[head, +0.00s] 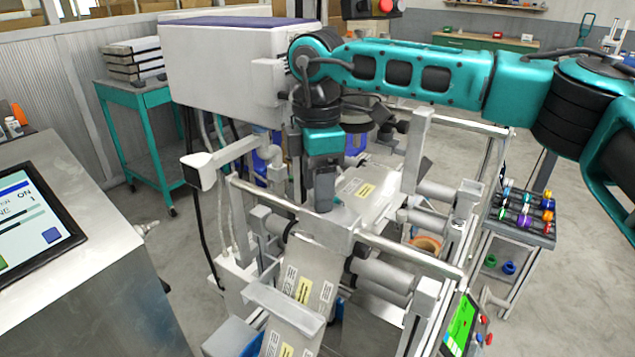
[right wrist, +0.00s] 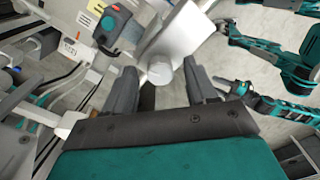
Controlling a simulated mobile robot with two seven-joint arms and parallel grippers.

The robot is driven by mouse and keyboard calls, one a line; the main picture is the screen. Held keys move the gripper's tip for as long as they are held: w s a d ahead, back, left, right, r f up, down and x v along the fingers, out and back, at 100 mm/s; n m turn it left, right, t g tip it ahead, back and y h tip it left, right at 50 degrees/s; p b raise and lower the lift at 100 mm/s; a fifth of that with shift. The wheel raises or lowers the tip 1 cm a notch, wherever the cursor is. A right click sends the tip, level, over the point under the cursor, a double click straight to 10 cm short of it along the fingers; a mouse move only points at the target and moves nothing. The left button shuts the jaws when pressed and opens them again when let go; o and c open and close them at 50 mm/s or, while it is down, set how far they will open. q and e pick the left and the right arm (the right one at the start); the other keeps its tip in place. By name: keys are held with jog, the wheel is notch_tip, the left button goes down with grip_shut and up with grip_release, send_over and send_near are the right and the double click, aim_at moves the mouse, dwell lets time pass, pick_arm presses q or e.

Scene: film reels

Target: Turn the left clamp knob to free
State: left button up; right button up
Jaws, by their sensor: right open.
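My right gripper (head: 322,208) points down over the near end of the film machine, in front of the pale housing. In the right wrist view its two dark fingers (right wrist: 163,88) are apart, with nothing held. A pale round knob-like piece (right wrist: 160,73) shows beyond and between the fingers, apart from both. I cannot tell for certain that it is the left clamp knob. In the head view the gripper hides this spot. The printed film web (head: 308,280) runs down below the gripper. My left gripper cannot be made out in either view.
A white housing (head: 220,60) stands close behind the gripper. Metal rails (head: 400,248) and rollers (head: 385,275) lie to its right. A touchscreen (head: 35,225) sits on a cabinet at left. A cart with coloured parts (head: 522,222) stands at right. Open floor lies beyond.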

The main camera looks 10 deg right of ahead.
jog(key=shift+c, duration=0.2)
jog(key=c, duration=1)
jog(key=shift+n, duration=1.3)
jog(key=n, duration=0.4)
jog(key=shift+n+b, duration=0.3)
jog(key=shift+b, duration=0.1)
jog(key=n, duration=0.4)
jog(key=shift+n, duration=2)
